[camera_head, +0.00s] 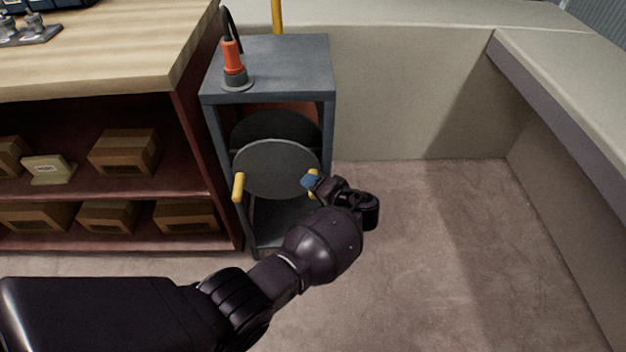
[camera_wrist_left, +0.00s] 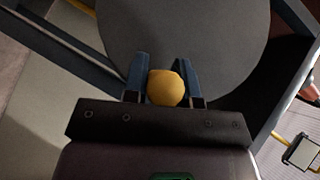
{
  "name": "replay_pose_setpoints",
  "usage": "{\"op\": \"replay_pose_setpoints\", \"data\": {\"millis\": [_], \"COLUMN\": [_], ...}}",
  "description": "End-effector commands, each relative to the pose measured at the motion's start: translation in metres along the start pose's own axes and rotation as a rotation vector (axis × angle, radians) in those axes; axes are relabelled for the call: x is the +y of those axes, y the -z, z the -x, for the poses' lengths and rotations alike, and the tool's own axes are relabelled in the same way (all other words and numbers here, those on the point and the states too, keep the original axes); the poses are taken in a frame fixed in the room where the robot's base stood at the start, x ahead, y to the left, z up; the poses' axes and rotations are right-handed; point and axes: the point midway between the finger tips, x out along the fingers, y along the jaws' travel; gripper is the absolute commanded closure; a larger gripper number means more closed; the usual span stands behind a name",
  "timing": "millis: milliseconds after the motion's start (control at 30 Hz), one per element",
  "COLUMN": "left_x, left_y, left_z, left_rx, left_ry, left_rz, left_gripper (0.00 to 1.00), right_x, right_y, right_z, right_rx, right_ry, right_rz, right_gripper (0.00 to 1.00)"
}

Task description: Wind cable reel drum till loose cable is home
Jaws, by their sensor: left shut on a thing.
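The cable reel drum (camera_head: 276,168) is a grey disc with a dark rear flange, set inside a blue-grey stand. It carries two yellow handles, one on the left (camera_head: 238,187) and one on the right (camera_head: 313,183). My left gripper (camera_head: 311,183) is shut on the right yellow handle, which shows end-on between the blue fingers in the left wrist view (camera_wrist_left: 166,88). The drum face (camera_wrist_left: 190,35) lies just beyond the fingers there. An orange plug (camera_head: 233,62) with a black cable stands upright in a grey base on top of the stand. My right gripper is not in view.
A wooden workbench (camera_head: 110,60) with red shelves holding several cardboard boxes (camera_head: 125,152) adjoins the stand on the left. A pale wall and bench ledge (camera_head: 560,90) lie behind and right. The floor (camera_head: 450,240) right of the stand is clear.

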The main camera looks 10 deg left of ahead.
Motion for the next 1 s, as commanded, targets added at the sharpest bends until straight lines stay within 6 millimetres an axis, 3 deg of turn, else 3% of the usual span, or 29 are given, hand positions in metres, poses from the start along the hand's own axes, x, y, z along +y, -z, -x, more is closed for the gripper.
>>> {"op": "replay_pose_setpoints", "data": {"millis": [33,200,1000], "left_x": [0.013,0.019,0.024], "left_y": [-0.007,-0.009,-0.012], "left_z": [-0.004,-0.007,-0.013], "left_rx": [-0.003,-0.002,-0.002], "left_ry": [0.022,0.106,0.118], "left_rz": [-0.036,-0.116,-0.118], "left_gripper": [1.0,1.0,1.0], "right_x": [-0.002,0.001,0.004], "right_y": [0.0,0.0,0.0], "right_z": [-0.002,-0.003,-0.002], "right_rx": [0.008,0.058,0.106], "right_ry": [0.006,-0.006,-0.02], "right_rz": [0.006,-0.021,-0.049], "right_gripper": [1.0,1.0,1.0]}}
